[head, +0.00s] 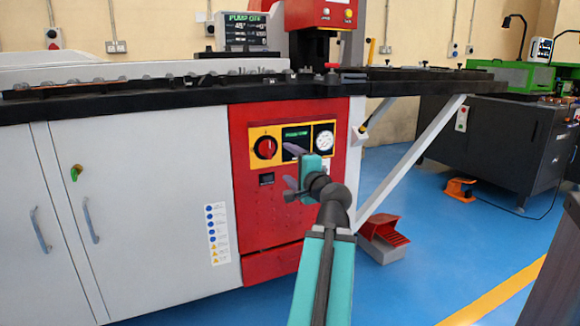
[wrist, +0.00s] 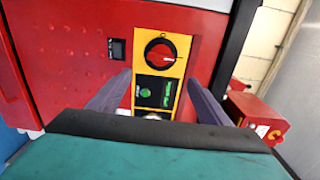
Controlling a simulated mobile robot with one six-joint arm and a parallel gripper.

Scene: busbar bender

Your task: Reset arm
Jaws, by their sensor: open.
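The red rotary knob (head: 265,147) also shows in the wrist view (wrist: 160,52). A green button (wrist: 145,92) and a small display (wrist: 167,93) sit beside it. The round gauge (head: 323,138) is clear in the head view. My gripper hides part of the plate.
A dark worktop (head: 140,93) runs above white cabinet doors (head: 140,200). A screen reading "PUMP OFF" (head: 245,30) stands on it. A diagonal white brace (head: 410,150) and a red foot pedal (head: 383,236) are at the right. Blue floor (head: 440,230) is open beyond.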

